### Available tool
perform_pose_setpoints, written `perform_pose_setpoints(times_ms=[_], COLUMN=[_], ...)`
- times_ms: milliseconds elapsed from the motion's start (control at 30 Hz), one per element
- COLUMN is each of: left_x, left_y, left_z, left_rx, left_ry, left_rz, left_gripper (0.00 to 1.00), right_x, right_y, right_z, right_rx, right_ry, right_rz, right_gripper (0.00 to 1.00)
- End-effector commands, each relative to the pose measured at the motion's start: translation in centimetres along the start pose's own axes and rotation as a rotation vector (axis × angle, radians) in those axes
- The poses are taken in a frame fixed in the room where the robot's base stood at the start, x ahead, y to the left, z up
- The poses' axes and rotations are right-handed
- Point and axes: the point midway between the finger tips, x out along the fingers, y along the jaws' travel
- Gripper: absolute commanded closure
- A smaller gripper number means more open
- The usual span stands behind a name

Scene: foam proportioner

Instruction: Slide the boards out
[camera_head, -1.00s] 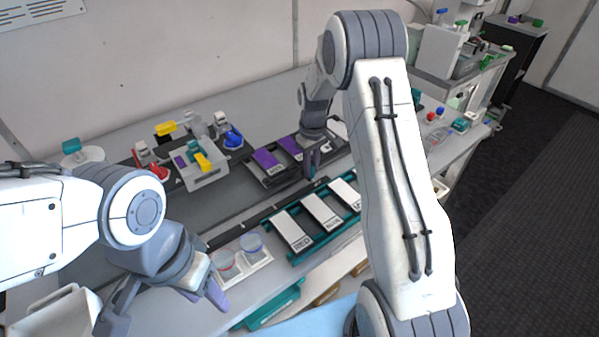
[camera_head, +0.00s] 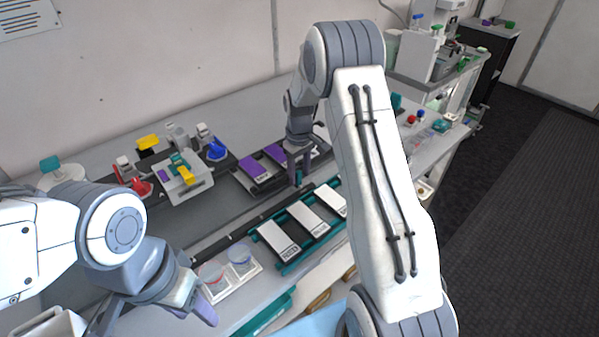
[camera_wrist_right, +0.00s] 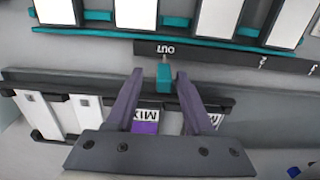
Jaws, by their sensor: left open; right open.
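In the head view, white boards (camera_head: 278,240) with dark lettering lie side by side in a teal rack (camera_head: 292,262) at the bench front. Behind them, boards with purple and white faces (camera_head: 250,168) sit in a dark rack. My right gripper (camera_head: 297,172) points down by these rear boards. Contact cannot be told. A board marked "MIX" (camera_wrist_right: 146,122) is partly hidden behind it. My left gripper (camera_head: 195,302) is open and empty, front left.
Two clear cups (camera_head: 212,275) stand in a white holder near the left gripper. A white fixture with coloured valves (camera_head: 184,180) stands at the back left. A dark rail (camera_head: 240,232) runs between the racks. More equipment (camera_head: 440,125) is at the right end.

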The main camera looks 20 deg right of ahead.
Motion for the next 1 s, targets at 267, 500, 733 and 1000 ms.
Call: perform_pose_setpoints(times_ms=[267, 500, 733, 1000], left_x=[1.1, 1.7, 1.9, 1.9], left_y=[-0.1, -0.1, -0.1, -0.1], left_z=[0.1, 0.1, 0.1, 0.1], left_rx=[0.000, 0.000, 0.000, 0.000], left_ry=[0.000, 0.000, 0.000, 0.000], left_rz=[0.000, 0.000, 0.000, 0.000], left_gripper=[0.50, 0.50, 0.50, 0.50], right_x=[-4.0, -8.5, -10.3, -10.4], right_y=[0.1, 0.1, 0.1, 0.1], right_z=[-0.1, -0.1, 0.0, 0.0], right_rx=[0.001, 0.001, 0.001, 0.001], right_ry=[0.006, 0.006, 0.003, 0.002], right_rz=[0.003, 0.004, 0.003, 0.002], right_gripper=[0.47, 0.47, 0.47, 0.47])
